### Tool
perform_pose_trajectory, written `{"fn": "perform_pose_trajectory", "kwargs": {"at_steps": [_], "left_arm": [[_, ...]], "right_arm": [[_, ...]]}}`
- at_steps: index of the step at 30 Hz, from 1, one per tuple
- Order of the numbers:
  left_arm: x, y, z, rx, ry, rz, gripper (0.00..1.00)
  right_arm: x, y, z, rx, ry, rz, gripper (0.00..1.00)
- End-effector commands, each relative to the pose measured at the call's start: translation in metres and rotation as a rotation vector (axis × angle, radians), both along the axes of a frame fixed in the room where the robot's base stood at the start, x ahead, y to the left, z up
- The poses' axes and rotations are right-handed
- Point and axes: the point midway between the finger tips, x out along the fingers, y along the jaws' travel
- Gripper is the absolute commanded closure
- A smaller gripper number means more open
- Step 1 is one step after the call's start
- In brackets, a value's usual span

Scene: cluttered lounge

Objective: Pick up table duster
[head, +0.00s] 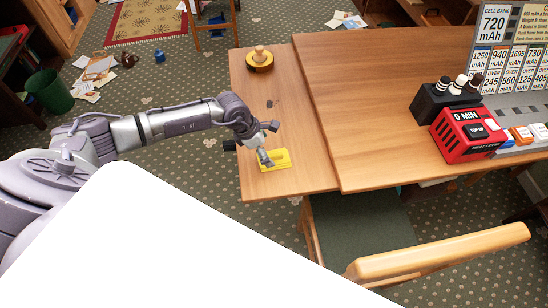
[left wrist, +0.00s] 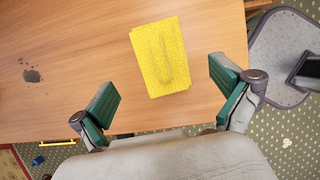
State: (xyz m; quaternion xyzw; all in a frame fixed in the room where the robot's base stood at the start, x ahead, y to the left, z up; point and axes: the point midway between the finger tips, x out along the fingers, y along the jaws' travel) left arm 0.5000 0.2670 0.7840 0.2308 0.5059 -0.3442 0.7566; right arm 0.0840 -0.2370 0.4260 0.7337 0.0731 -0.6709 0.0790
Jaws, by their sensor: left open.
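The table duster looks to be the yellow rectangular pad with a raised rounded grip along its middle. It lies flat near the front end of the wooden side table in the head view (head: 281,158) and at top centre in the left wrist view (left wrist: 160,55). My left gripper (head: 267,157) is over the duster in the head view and partly covers it. In the left wrist view its green-padded fingers (left wrist: 165,90) are spread wide, with nothing between them. The duster lies ahead of them, apart from both. My right gripper is not in view.
A round brown-and-black thing with a knob (head: 259,60) stands at the table's far end. A dark stain (left wrist: 31,75) marks the tabletop. The larger table (head: 380,110) adjoins at right, bearing a red box (head: 466,132). A chair (head: 440,250) stands in front.

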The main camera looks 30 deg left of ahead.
Motion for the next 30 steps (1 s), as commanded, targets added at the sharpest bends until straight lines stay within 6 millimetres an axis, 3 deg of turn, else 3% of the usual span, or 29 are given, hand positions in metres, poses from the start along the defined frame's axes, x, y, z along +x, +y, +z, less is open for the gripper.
{"fn": "perform_pose_trajectory", "kwargs": {"at_steps": [9, 18, 30], "left_arm": [[0.013, -0.018, -0.038, -0.002, 0.001, 0.000, 0.00], [0.014, -0.019, -0.043, -0.001, 0.000, 0.000, 0.00], [0.014, -0.019, -0.043, -0.002, 0.000, 0.001, 0.64]], "right_arm": [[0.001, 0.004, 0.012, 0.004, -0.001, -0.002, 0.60], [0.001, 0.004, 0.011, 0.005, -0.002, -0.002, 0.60], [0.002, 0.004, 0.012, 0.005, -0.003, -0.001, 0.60]]}}
